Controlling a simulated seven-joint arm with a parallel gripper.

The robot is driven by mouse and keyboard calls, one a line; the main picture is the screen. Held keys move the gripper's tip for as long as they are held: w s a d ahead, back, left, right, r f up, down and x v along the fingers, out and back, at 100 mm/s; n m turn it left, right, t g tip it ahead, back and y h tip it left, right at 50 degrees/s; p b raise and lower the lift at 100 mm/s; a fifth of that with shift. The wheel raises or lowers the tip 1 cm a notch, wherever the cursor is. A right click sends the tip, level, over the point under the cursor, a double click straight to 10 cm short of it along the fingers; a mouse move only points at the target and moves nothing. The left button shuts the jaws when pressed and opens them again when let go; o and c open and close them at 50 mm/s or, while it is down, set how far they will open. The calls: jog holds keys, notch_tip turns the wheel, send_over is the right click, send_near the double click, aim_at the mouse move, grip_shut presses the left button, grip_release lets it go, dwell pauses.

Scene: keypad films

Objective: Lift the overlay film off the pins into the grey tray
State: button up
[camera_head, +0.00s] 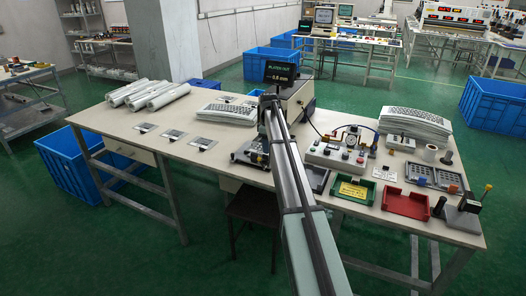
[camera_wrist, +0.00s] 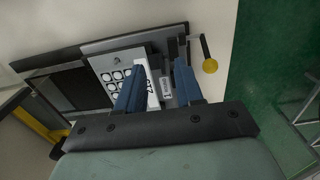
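The overlay film (camera_wrist: 104,66), a pale sheet with rows of round key marks, lies on a dark fixture in the wrist view. Whether it sits fully on its pins is too small to tell. My gripper (camera_wrist: 160,67) has two blue fingers, apart, over the film's right edge and a white strip with dark print (camera_wrist: 153,88). No held object is visible between them.
A yellow-knobbed lever (camera_wrist: 209,66) stands right of the fingers. In the head view, a control box (camera_head: 335,157), a green tray (camera_head: 354,190) and a red tray (camera_head: 405,203) lie right of my arm. Several small cards and white rolls (camera_head: 148,95) lie left.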

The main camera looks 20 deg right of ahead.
notch_tip(320, 180, down, 4)
jog(key=shift+a+f, duration=0.1)
jog(key=shift+f, duration=0.05)
jog(key=shift+c, duration=0.2)
grip_shut()
